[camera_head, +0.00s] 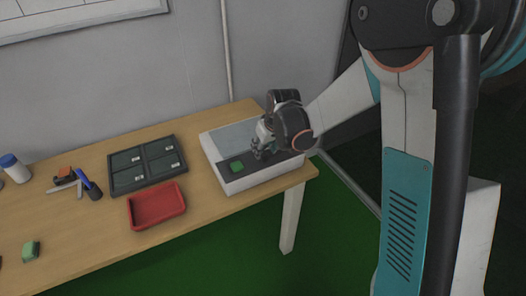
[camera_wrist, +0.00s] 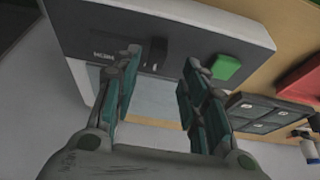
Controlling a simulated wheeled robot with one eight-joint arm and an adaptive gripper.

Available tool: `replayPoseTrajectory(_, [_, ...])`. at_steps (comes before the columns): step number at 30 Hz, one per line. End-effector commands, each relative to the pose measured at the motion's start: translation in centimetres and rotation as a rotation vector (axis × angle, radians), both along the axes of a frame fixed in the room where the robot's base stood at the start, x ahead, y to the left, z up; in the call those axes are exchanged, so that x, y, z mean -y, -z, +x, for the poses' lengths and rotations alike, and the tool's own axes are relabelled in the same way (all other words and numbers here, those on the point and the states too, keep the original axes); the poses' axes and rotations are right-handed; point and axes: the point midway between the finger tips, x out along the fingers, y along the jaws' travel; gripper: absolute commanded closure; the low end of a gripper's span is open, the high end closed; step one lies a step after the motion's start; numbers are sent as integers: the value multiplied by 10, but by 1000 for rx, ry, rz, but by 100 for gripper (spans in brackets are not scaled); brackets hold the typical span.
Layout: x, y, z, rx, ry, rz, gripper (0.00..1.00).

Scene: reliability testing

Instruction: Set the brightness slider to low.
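A white box-shaped device (camera_head: 262,180) with a dark front panel stands at the right end of the table. The panel (camera_wrist: 184,57) also shows in the wrist view. A small dark slider knob (camera_wrist: 158,53) stands on it, near an upside-down label (camera_wrist: 103,56) that seems to read HIGH. A green button (camera_head: 237,167) sits on the same panel and shows in the wrist view (camera_wrist: 226,67). My gripper (camera_head: 262,151) is over the panel. In the wrist view its fingers are apart, with the knob showing between the tips; contact cannot be told. The head view hides the knob.
A dark compartment tray (camera_head: 147,187) and a red tray (camera_head: 132,213) lie left of the device. A wall stands behind the table.

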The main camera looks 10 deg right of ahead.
Motion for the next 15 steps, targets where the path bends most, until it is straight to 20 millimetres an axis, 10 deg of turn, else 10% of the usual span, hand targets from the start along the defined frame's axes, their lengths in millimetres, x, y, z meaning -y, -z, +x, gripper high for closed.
replayPoseTrajectory(15, [8,-68,-27,0,-1,1,60])
